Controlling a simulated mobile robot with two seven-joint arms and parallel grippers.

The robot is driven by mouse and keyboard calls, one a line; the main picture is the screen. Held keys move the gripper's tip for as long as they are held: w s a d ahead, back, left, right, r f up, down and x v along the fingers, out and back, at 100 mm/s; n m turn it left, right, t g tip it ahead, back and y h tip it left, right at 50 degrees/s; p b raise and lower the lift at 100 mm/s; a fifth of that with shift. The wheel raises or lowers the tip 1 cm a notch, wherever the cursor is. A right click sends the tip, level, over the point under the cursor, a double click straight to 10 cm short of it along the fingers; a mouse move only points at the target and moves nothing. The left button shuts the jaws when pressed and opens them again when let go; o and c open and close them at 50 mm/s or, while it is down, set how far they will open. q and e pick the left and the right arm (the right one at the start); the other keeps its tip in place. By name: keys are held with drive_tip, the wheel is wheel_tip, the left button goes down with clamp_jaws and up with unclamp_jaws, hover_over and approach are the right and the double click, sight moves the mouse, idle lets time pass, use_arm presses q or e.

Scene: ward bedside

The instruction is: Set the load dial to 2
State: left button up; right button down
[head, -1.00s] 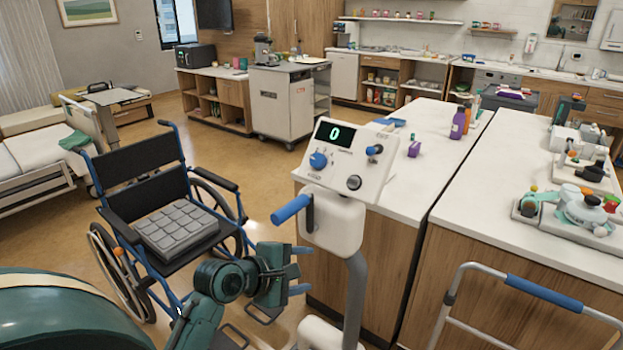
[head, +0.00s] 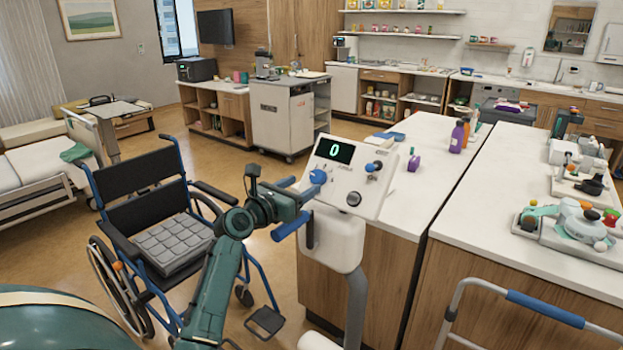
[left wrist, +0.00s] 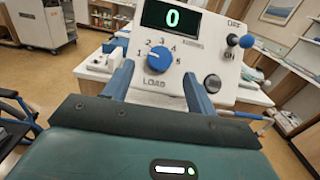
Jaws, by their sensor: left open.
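The load dial is a blue knob (head: 318,176) on the white console (head: 352,182). In the left wrist view the dial (left wrist: 159,59) has the numbers 1 to 5 around it and the word LOAD below. I cannot tell for sure which number its pointer meets. The console's display (head: 334,151) reads 0 in green. My left gripper (head: 303,190) is open just in front of the dial. In the left wrist view its two blue fingers stand on either side and below the dial, with a gap between them. My right gripper is not in view.
A toggle switch with a blue knob (left wrist: 246,41), marked OFF and ON, and a dark button (left wrist: 212,83) are right of the dial. A wheelchair (head: 165,230) stands left, a counter (head: 430,150) right.

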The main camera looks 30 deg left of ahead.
sight(315, 178)
use_arm(q)
drive_tip(key=w, duration=0.4)
drive_tip(key=shift+w+d, duration=0.2)
drive_tip(key=shift+w, duration=0.2)
drive_tip(key=shift+c, duration=0.6)
